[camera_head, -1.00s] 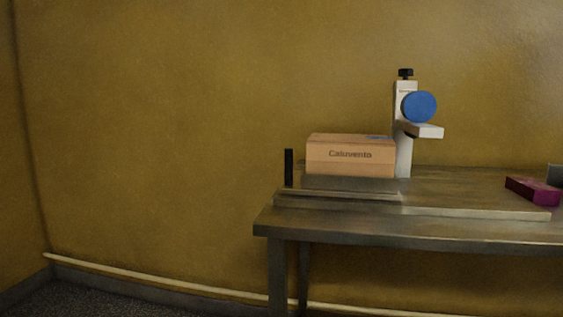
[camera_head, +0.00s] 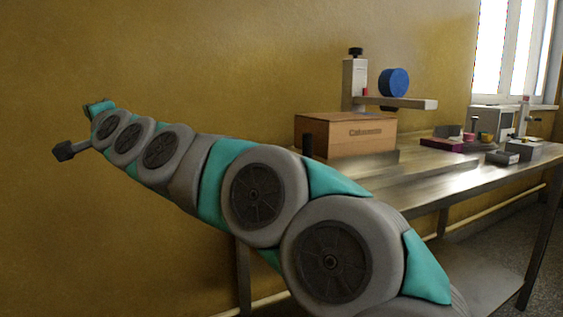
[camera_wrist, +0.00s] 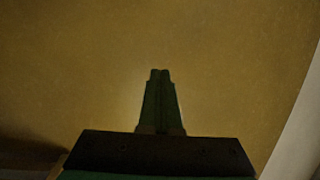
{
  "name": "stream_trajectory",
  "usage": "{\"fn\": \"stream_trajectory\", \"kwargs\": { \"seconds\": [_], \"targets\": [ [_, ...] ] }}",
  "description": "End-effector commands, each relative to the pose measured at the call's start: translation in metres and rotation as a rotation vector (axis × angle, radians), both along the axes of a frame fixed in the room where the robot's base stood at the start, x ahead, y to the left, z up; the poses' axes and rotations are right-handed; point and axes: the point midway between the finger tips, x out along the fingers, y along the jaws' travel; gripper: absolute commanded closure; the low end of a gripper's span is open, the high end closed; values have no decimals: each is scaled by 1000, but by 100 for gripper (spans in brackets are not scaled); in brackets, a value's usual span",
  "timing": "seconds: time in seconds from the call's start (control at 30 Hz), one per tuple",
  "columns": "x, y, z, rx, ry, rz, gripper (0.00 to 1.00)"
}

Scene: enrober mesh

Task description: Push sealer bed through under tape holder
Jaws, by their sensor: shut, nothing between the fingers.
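The sealer bed (camera_head: 372,162) is a low metal piece on the bench. A cardboard box (camera_head: 345,138) marked in dark lettering stands on it, with a black upright plate (camera_head: 307,146) at its left end. The pale tape holder (camera_head: 354,85) rises behind the box. Its blue tape roll (camera_head: 393,82) and side arm (camera_head: 410,103) are above and right of the box. My gripper (camera_wrist: 160,74) is shut and empty in the wrist view, facing bare wall. My arm reaches to the upper left, well left of the bed, and hides the bed's near left part.
The metal bench (camera_head: 440,180) runs to the right. A magenta box (camera_head: 447,144), a grey box (camera_head: 522,149) and several small items stand farther along it. The yellow wall (camera_head: 180,60) is behind, with a window (camera_head: 515,50) at the right.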

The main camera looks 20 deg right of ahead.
Motion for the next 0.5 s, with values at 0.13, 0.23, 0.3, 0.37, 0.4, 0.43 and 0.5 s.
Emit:
{"fn": "stream_trajectory", "kwargs": {
  "seconds": [0.13,0.23,0.3,0.37,0.4,0.43,0.5],
  "targets": [
    [46,-46,60,423,-124,-173,100],
    [64,-93,74,694,-204,-309,100],
    [70,-128,69,873,-262,-415,100],
    [70,-155,58,1017,-317,-506,100],
    [66,-174,47,1110,-360,-572,100],
    [62,-188,37,1177,-393,-623,100],
    [46,-214,11,1318,-480,-740,100]
  ]
}}
